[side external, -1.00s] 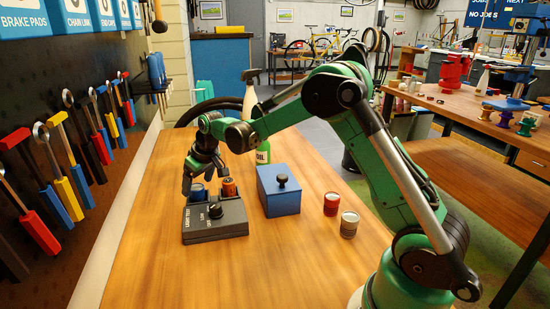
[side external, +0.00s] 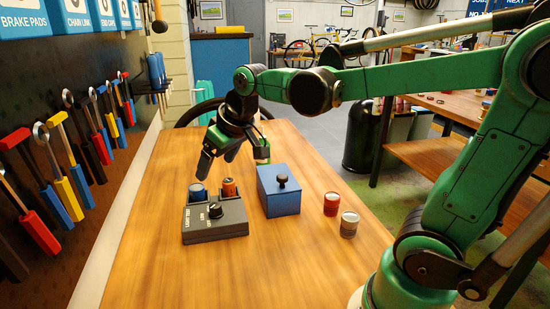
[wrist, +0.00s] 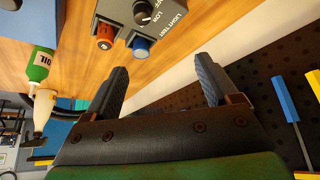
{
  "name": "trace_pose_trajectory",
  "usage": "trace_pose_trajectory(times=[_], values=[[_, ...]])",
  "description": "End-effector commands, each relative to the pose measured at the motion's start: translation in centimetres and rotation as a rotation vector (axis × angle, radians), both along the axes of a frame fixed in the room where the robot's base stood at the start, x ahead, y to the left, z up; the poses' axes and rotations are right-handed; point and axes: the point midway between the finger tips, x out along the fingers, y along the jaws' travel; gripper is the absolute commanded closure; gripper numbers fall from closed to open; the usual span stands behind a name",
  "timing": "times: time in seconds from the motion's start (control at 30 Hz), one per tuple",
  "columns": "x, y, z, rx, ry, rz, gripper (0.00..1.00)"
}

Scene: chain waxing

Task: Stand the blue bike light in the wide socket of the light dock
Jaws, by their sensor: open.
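The light dock (side external: 215,220) is a dark grey box with a black knob on the table. The blue bike light (side external: 198,193) stands upright in its left socket, and an orange light (side external: 229,187) stands in the socket beside it. In the wrist view the blue light (wrist: 141,47) and the orange light (wrist: 104,38) show in the dock (wrist: 160,12). My gripper (side external: 219,158) is open and empty, above and behind the dock, apart from both lights. Its two fingers (wrist: 162,85) are spread wide in the wrist view. How deep the blue light sits cannot be told.
A blue lidded box (side external: 279,194) stands right of the dock. A red can (side external: 331,203) and a grey-brown can (side external: 349,224) stand further right. A green oil bottle (wrist: 41,64) shows in the wrist view. The tool board (side external: 60,140) lies to the left. The front table is clear.

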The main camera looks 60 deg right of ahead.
Motion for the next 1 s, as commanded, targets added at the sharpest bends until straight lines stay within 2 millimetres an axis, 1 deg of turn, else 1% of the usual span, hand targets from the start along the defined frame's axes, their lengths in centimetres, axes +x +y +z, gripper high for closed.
trace_pose_trajectory(times=[0.03,0.1,0.2,0.3,0.47,1.0], values=[[-1.8,0.9,-0.4,0.0,-0.02,0.005,0.19],[-3.7,1.7,-1.1,0.001,-0.047,0.006,0.19],[-5.8,2.5,-2.3,0.006,-0.08,0.007,0.19],[-7.1,3.0,-3.2,0.009,-0.102,0.008,0.19],[-7.9,3.2,-3.9,0.013,-0.116,0.007,0.19],[-7.9,3.2,-3.8,0.013,-0.115,0.007,0.19]])
